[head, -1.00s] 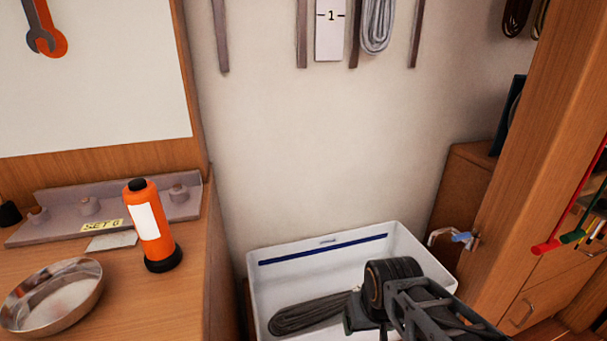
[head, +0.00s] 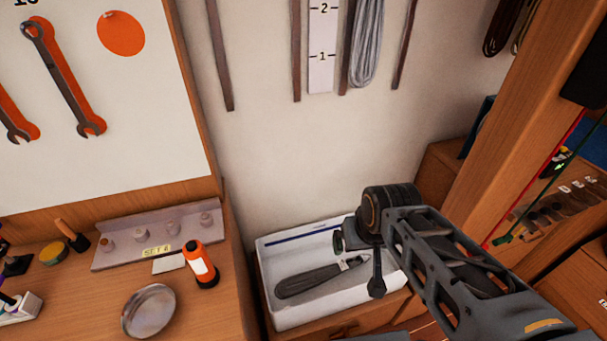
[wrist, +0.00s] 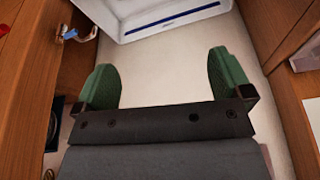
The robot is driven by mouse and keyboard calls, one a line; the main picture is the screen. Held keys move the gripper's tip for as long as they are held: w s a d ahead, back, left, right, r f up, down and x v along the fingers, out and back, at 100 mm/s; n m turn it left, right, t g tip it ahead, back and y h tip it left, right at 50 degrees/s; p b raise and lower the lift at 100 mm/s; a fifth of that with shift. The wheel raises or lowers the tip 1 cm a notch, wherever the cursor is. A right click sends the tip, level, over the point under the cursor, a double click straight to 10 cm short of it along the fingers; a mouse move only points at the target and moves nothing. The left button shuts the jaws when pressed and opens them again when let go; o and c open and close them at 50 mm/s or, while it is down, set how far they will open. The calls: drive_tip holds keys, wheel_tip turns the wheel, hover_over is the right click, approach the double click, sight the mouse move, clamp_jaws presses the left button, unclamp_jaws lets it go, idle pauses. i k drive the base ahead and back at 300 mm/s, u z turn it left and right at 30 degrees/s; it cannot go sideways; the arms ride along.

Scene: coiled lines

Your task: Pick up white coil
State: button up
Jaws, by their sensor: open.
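A pale grey-white coil (head: 367,45) hangs on the wall at the top of the head view, just right of a brown upright strip. Its top is cut off by the frame. My gripper (wrist: 165,80) is open and empty in the wrist view, its green fingertips wide apart. In the head view, my gripper is over the right part of a white bin (head: 281,312), well below the hanging coil and not touching it. The coil does not show in the wrist view.
A wooden bench with an orange bottle (head: 203,265) and a metal bowl (head: 149,310) stands at left. A wooden cabinet post (head: 505,150) is close on the right. The wall between is clear.

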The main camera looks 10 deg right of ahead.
sight(319, 276)
drive_tip(key=k, duration=1.65)
drive_tip(key=z, duration=0.4)
drive_tip(key=i, duration=1.7)
drive_tip(key=u, duration=1.15)
